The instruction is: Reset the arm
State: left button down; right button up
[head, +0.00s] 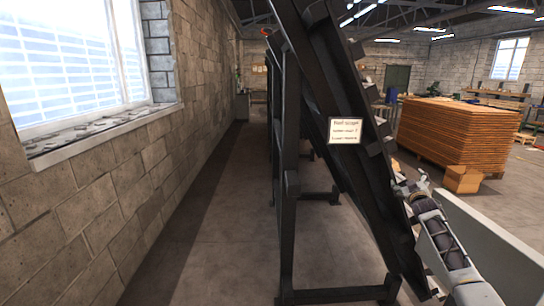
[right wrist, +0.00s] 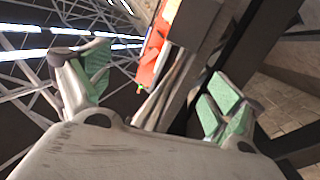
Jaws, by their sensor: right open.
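My right arm reaches in from the lower right of the head view, and its gripper (head: 412,186) is raised beside the dark steel gantry frame (head: 345,100). In the right wrist view the gripper (right wrist: 155,92) is open, its two green-padded fingers wide apart. Nothing is held between them. Behind the fingers are a dark beam and an orange-red part (right wrist: 152,45) with several cables or rods below it. I cannot tell whether a finger touches the beam. My left gripper does not show.
A small sign (head: 345,131) is on the gantry. Stacked wooden boards (head: 455,133) and a cardboard box (head: 462,179) stand to the right. A light grey panel (head: 490,240) is beside my arm. The aisle floor (head: 225,200) between the block wall and gantry is clear.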

jog(key=s+a+f+g+y, duration=0.1)
jog(key=s+a+f+g, duration=0.2)
jog(key=f, duration=1.1)
jog(key=s+a+f+m+g, duration=0.1)
jog(key=s+a+f, duration=0.4)
jog(key=f, duration=0.9)
jog(key=s+a+f+g+y, duration=0.15)
jog(key=s+f, duration=0.35)
jog(key=f, duration=0.9)
jog(key=s+a+f+g, duration=0.3)
jog(key=s+a+f, duration=0.2)
jog(key=s+f, duration=0.7)
jog(key=s+a+f+g+y, duration=0.1)
jog(key=s+a+f, duration=0.3)
jog(key=s+f, duration=0.4)
jog(key=s+a+f+g, duration=0.2)
jog(key=s+a+f, duration=0.25)
jog(key=s, duration=0.65)
jog(key=s+a+f+g+y, duration=0.1)
jog(key=s+a+f, duration=0.2)
jog(key=s+f, duration=0.55)
jog(key=s+a+f+g, duration=0.2)
jog(key=s, duration=1.2)
jog(key=s+a+f+g, duration=0.2)
jog(key=s+f, duration=0.1)
jog(key=s, duration=1.2)
jog(key=shift+s+a, duration=0.3)
jog(key=shift+a, duration=0.1)
jog(key=shift+y, duration=0.25)
